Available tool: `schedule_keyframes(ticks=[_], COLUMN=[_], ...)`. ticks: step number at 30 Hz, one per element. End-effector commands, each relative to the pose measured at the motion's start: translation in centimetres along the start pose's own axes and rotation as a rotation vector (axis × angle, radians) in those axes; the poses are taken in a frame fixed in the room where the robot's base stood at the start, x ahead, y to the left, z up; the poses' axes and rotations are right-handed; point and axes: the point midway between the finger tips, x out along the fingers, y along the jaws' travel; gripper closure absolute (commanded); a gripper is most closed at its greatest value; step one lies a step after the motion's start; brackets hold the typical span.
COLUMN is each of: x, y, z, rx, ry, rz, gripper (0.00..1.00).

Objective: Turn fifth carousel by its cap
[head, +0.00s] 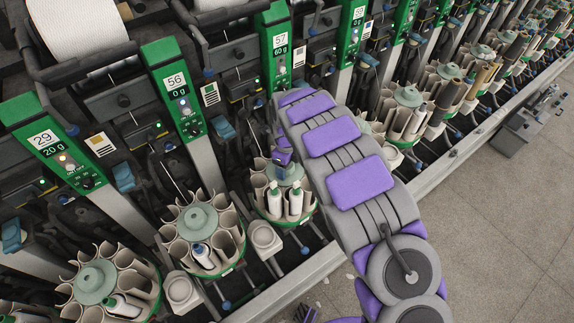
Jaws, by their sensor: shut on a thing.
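A row of round carousels with pale green caps runs along the machine. My gripper (284,160) points down at the cap (287,174) of the carousel (312,203) right of the middle of the near group. It appears shut on this cap, though the fingertips are small and partly hidden. Two white bobbins (295,202) with green tips stand upright in the front pockets of this carousel. My arm covers its right side and the part of the row behind. I cannot tell by number which carousel is the fifth.
A carousel (171,232) with one white bobbin stands to the left, and another (66,288) is farther left. More carousels (405,97) stand beyond my arm. Green panels (176,92) rise behind. A metal rail (290,290) edges the machine; the floor (500,220) to the right is open.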

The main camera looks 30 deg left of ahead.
Motion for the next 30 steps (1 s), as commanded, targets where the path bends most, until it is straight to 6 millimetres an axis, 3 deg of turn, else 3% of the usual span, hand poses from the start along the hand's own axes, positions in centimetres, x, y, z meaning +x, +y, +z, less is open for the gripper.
schedule_keyframes(ticks=[5, 6, 11, 22, 30], x=[-0.4, -0.4, -0.2, -1.0, -6.0], y=[-0.3, -0.3, -0.2, -0.1, -0.2], z=[0.3, 0.3, 0.2, -0.2, 0.1], rx=[-0.001, -0.001, -0.001, 0.0, -0.002], ry=[-0.01, -0.01, -0.007, -0.007, -0.007], rz=[-0.01, -0.01, -0.007, -0.005, -0.008], gripper=[0.86, 0.28, 0.13, 0.11, 0.11])
